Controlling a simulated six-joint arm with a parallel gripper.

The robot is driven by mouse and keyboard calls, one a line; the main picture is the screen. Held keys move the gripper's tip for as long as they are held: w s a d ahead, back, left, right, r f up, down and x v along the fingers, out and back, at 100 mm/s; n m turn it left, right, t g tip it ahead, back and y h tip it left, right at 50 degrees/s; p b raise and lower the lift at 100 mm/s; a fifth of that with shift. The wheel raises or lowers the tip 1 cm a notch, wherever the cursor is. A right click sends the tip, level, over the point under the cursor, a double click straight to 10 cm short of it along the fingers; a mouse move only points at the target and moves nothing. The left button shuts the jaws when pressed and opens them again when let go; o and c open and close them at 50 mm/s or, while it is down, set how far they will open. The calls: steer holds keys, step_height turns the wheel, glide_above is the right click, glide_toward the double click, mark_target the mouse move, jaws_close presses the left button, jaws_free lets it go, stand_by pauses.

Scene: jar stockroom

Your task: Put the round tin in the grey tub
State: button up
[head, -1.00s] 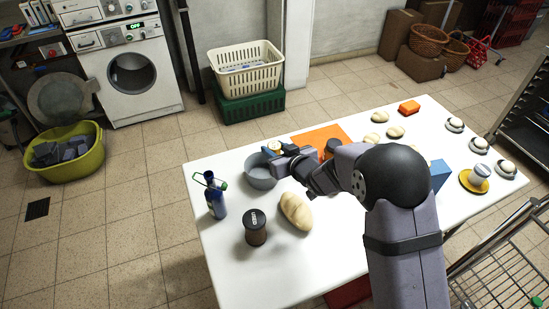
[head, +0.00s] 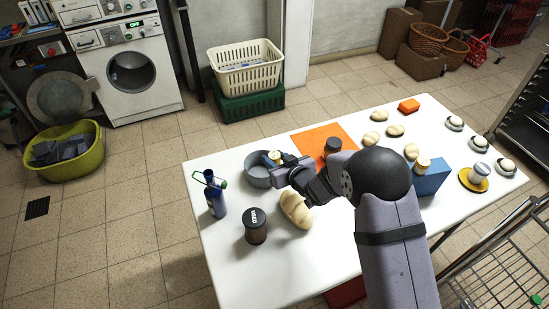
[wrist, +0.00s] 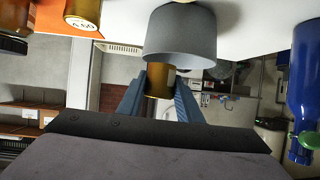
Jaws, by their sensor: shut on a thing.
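The round tin (head: 273,157) is small and gold-brown. My gripper (head: 277,160) is shut on it, and the tin also shows between the two fingers in the wrist view (wrist: 160,83). The grey tub (head: 257,181) stands on the white table at its left part. In the head view the tin is at the tub's upper right rim, partly hidden by my gripper. In the wrist view, which is upside down, the tub (wrist: 183,35) overlaps the tin's upper end. I cannot tell whether the tin is above the tub or inside its rim.
A blue bottle (head: 215,194), a dark jar (head: 255,226) and a bread loaf (head: 295,209) stand near the tub. An orange mat (head: 312,137) with another dark jar (head: 333,148) lies behind. A blue box (head: 432,180) stands to the right.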

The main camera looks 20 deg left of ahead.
steer(key=shift+f, duration=0.3)
steer(key=o, duration=1)
steer(key=shift+o, duration=0.2)
steer(key=shift+r, duration=0.1)
steer(key=shift+r+p, duration=0.55)
steer(key=shift+r, duration=0.2)
steer(key=b+v, duration=0.2)
steer(key=v, duration=1)
steer(key=shift+f, duration=0.15)
